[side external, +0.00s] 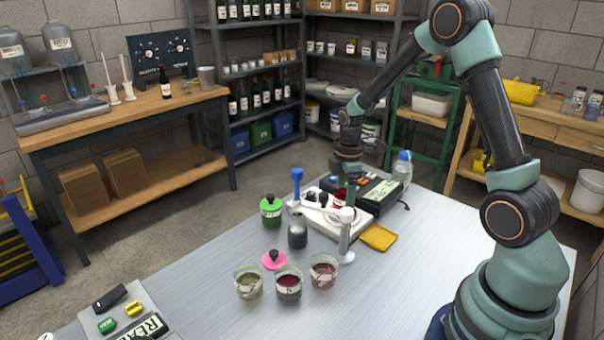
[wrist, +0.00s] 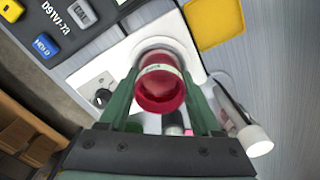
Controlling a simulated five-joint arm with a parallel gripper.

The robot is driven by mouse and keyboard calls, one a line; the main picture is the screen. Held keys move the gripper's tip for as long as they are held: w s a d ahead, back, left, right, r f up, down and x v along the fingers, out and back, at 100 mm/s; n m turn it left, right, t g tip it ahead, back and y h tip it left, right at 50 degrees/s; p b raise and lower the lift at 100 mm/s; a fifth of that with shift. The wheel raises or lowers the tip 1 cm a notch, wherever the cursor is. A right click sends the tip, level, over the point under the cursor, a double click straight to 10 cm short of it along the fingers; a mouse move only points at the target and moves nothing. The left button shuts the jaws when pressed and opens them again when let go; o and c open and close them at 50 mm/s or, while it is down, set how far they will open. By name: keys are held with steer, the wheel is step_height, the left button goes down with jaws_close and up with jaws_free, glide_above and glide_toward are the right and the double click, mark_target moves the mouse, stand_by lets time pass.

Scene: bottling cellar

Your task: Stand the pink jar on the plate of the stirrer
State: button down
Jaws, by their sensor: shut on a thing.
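My gripper (side external: 346,180) is shut on the pink jar, a deep pinkish-red jar with a pale label band. The jar (wrist: 161,88) sits between the two green fingers in the wrist view. In the side view only a small red part of the jar (side external: 340,195) shows below the fingers. The white stirrer (side external: 345,231) is under it, and its round pale plate (wrist: 146,47) shows around the jar's far side. The jar is over the plate; I cannot tell whether its base touches. A stirrer knob (wrist: 103,97) is left of the jar.
A white-capped post (side external: 347,215) stands close by the stirrer's front. Behind is a dark button box (side external: 378,192), with a clear bottle (side external: 402,168) beyond. A yellow pad (side external: 379,237) lies right. A green jar (side external: 271,213) and several glass jars stand left and in front.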

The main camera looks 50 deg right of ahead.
steer(key=shift+f, duration=0.2)
stand_by(0.4)
jaws_free()
steer(key=shift+r, duration=2.95)
steer(key=shift+r, duration=0.1)
